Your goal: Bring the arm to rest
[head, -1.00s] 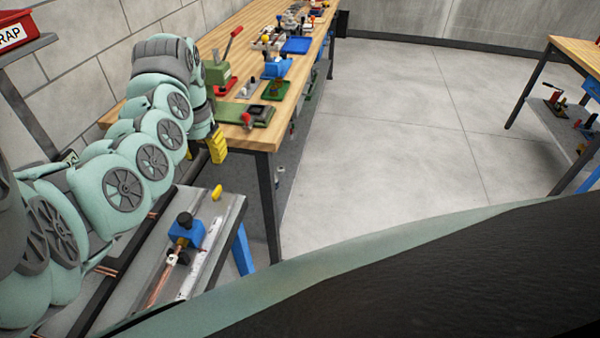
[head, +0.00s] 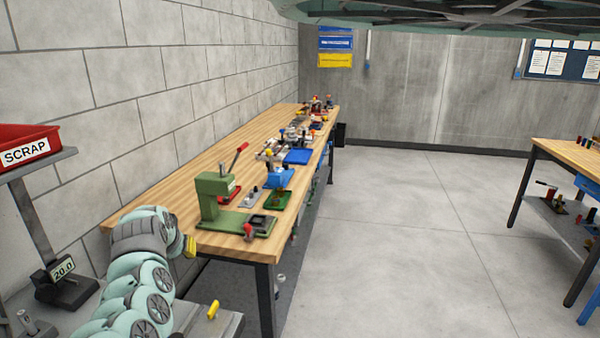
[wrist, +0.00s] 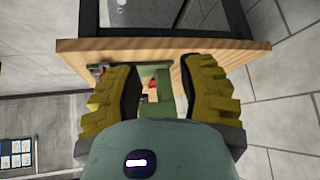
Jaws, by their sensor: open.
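My arm shows at the lower left of the head view, mint green and folded, beside the near end of the wooden workbench (head: 240,230). Only a small yellow part of my gripper (head: 190,246) shows there, at the bench's near left corner. In the wrist view my gripper (wrist: 160,75) has its two yellow ribbed fingers well apart. Nothing is between the fingertips; the bench edge (wrist: 205,50) and parts of the green press (wrist: 157,104) show beyond them. No copper tube is visible now.
The green press (head: 215,205) stands at the bench's near end. A red SCRAP bin (head: 25,145) and a 20.0 display (head: 63,268) are at the left. A yellow piece (head: 213,309) lies on the lower grey surface. The floor (head: 400,230) to the right is clear.

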